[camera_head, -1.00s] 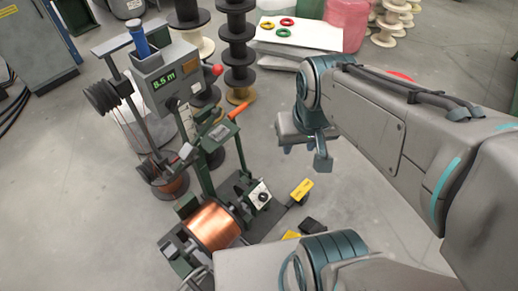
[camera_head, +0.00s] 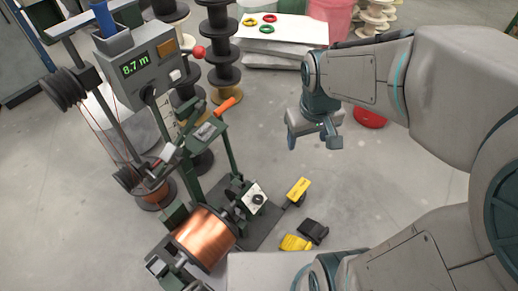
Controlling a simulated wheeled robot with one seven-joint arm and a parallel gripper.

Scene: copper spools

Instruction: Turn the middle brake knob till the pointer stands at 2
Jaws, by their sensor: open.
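A dark round brake knob (camera_head: 257,199) sits on a small white dial plate (camera_head: 250,191) on the winding machine, just right of the copper spool (camera_head: 205,237). It is the only such knob I can make out, and its pointer and numbers are too small to read. My gripper (camera_head: 311,139) is open and empty, hanging above the floor up and to the right of the knob, well apart from it.
The machine's display (camera_head: 134,68) reads 8.7 m. A yellow block (camera_head: 296,243) and a black block (camera_head: 314,230) lie on the floor.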

